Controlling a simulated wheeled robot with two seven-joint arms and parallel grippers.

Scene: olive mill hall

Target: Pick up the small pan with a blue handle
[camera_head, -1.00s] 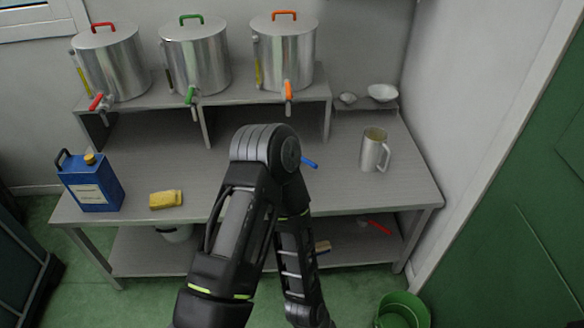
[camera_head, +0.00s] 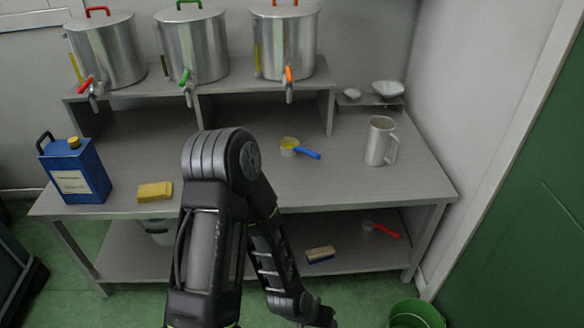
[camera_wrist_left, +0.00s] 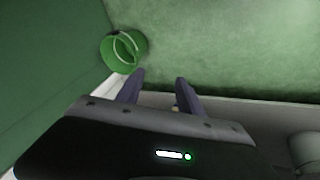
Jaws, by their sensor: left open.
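The small pan with a blue handle (camera_head: 289,147) sits on the grey table top, right of the middle. Its cup looks yellowish inside and its handle points right. My left arm reaches up in front of the table in the head view, and its elbow is left of the pan. My left gripper (camera_wrist_left: 159,92) is open and empty in the left wrist view, low above the green floor. The pan does not show in that view. My right gripper is in neither view.
A yellow sponge (camera_head: 155,191), a blue canister (camera_head: 75,172) and a metal jug (camera_head: 380,141) stand on the table. The lower shelf holds a red-handled scoop (camera_head: 381,229) and a brush (camera_head: 320,254). A green bucket (camera_wrist_left: 123,51) is on the floor.

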